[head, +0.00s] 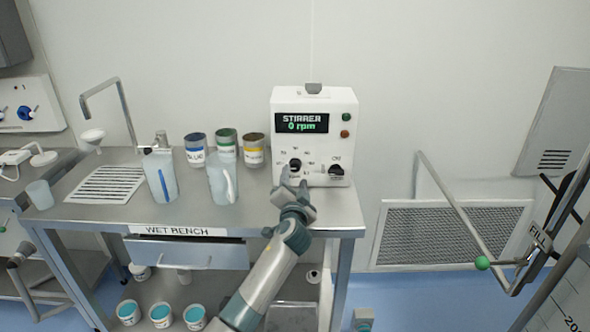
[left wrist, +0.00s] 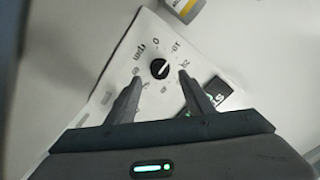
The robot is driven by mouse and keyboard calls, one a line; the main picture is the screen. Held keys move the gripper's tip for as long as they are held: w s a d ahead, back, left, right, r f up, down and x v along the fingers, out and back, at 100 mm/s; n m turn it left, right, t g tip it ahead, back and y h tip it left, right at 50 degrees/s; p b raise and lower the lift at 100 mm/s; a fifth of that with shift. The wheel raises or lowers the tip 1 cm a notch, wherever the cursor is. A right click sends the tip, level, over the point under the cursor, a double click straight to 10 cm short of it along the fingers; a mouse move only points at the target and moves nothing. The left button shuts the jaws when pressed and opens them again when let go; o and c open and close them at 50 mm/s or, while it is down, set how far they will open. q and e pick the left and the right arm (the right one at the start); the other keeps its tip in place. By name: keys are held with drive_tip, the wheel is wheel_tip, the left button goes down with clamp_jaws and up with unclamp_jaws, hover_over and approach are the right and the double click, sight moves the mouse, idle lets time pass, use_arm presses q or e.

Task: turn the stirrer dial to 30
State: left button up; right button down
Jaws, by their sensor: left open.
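The stirrer box (head: 284,146) is white and stands at the right end of the wet bench, with a display (head: 301,123) reading "STIRRER 0 rpm". Its round black dial (head: 295,165) has a printed scale around it and also shows in the left wrist view (left wrist: 159,68). My left gripper (head: 294,181) is open in front of the dial. In the left wrist view its fingertips (left wrist: 160,78) lie on either side of the dial, apart from it; the depth between them is hard to tell. My right gripper is not in view.
A second black knob (head: 336,171) is right of the dial, with green and red buttons (head: 346,125) above. Two jugs (head: 161,178) and several labelled cans (head: 226,141) stand left on the bench (head: 120,220). A handle with a green ball (head: 482,263) is at right.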

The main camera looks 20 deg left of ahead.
sight(295, 168)
use_arm(q)
drive_tip(key=x, duration=0.5)
drive_tip(key=c, duration=1)
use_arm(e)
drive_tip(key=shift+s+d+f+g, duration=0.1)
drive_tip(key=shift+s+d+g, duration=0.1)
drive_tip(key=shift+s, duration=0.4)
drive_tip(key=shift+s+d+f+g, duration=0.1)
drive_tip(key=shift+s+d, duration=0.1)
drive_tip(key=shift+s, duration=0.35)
